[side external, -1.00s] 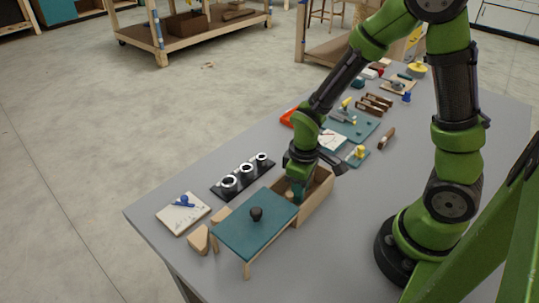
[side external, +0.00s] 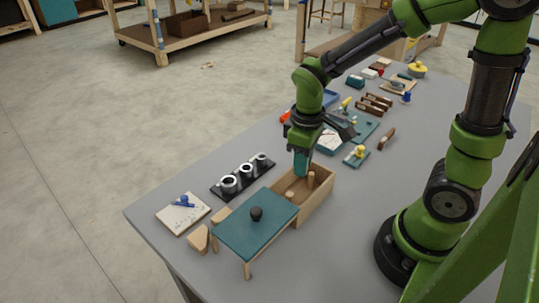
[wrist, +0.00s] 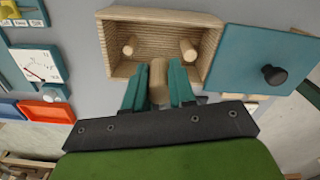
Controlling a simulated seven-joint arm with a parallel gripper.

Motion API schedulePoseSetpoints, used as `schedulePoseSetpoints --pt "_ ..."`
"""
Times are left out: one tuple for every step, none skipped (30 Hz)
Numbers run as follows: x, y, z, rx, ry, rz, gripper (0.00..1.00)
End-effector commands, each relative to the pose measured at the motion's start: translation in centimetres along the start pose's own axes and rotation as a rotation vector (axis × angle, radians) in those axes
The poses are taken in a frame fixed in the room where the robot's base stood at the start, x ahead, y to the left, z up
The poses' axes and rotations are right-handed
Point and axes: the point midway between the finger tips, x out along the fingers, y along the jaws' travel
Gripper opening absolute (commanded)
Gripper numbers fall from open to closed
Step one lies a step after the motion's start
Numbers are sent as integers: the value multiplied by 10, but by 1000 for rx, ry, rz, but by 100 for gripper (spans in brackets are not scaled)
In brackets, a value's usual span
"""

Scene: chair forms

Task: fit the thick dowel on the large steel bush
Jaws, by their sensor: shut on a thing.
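My gripper (side external: 301,168) has teal fingers and is over the open wooden box. It is shut on a thick wooden dowel, which shows between the fingers in the wrist view (wrist: 158,80). In the side view the fingers hide most of this dowel. Three steel bushes stand in a row on a black plate (side external: 216,194), to the left of the box. The near-left bush (side external: 229,184) looks the largest; the others are the middle bush (side external: 246,172) and the far bush (side external: 262,160). My gripper is apart from all of them.
The wooden box (side external: 318,203) holds two other dowels, at left (wrist: 129,47) and right (wrist: 188,50) in the wrist view. A teal lid with a black knob (side external: 256,214) lies beside it. A notepad (side external: 183,214) and wooden blocks (side external: 198,238) are near the plate. Tools crowd the far table.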

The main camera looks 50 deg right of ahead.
Motion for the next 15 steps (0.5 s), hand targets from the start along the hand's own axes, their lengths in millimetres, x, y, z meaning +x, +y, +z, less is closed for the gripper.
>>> schedulePoseSetpoints --pt "-2 -3 0 -10 0 0 0" --pt "0 -6 -1 -19 -2 -1 0" --pt "0 -7 -8 -29 -2 -1 0" --pt "1 -9 -14 -37 -2 -1 0" --pt "2 -11 -22 -46 -3 -1 0" --pt "4 -15 -34 -55 -4 -1 0" --pt "5 -18 -45 -62 -4 -2 0" --pt "6 -21 -57 -66 -4 -2 0" --pt "8 -25 -73 -69 -3 -2 0" --pt "9 -28 -84 -71 -3 -2 0" --pt "10 -32 -96 -72 -2 -1 0" --pt "12 -36 -109 -69 -4 -1 0" --pt "12 -39 -119 -67 -2 -1 0" --pt "13 -42 -127 -64 -3 -1 0" --pt "13 -45 -138 -59 -2 -1 0"
